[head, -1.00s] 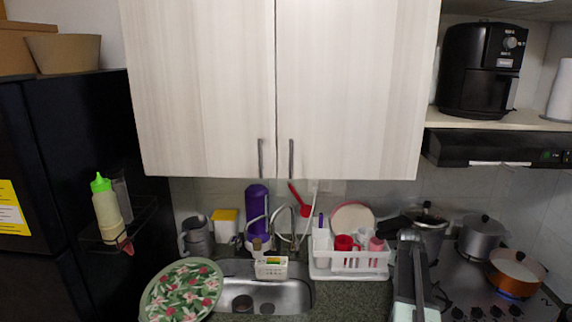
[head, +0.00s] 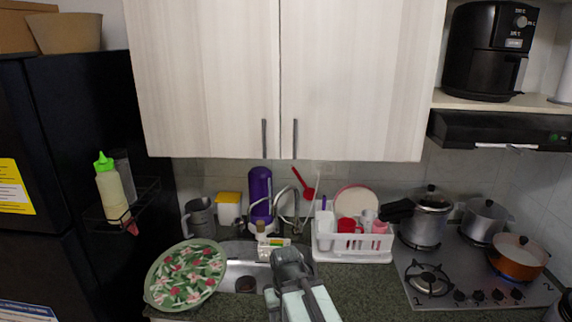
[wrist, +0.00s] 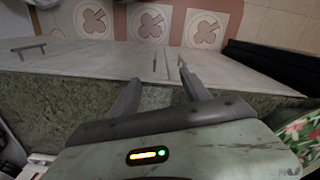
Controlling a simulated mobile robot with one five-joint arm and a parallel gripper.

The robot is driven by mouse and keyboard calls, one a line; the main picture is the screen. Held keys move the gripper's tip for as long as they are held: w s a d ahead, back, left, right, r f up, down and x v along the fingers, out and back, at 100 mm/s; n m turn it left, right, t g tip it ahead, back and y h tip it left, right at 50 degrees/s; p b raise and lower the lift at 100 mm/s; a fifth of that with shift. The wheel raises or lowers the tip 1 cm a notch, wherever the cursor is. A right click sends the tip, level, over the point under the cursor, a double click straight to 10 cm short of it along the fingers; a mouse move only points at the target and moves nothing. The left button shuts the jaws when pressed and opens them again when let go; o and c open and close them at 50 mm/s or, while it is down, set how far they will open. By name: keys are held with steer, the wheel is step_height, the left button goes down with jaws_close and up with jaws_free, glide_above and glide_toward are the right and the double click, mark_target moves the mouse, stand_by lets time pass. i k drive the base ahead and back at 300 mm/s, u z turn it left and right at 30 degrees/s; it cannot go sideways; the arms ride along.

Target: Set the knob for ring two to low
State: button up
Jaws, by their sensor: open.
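The stove (head: 408,268) is at the right in the head view. A row of several dark knobs runs along its front, including one at the left end (head: 459,295) and one at the right end (head: 516,294). My arm rises at the bottom middle of the head view, well left of the knobs. In the wrist view my gripper (wrist: 160,76) is open and empty, its two fingers apart over the counter edge. No knob shows in the wrist view.
An orange pan (head: 518,262), a lidded pot (head: 424,228) and another pot (head: 484,222) stand on the stove. The front-left burner (head: 430,280) is bare. A white dish rack (head: 352,247) and floral plate (head: 187,275) sit on the counter. Clear counter lies between my arm and the stove.

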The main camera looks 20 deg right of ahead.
mark_target(478, 295)
steer(key=z, duration=1.95)
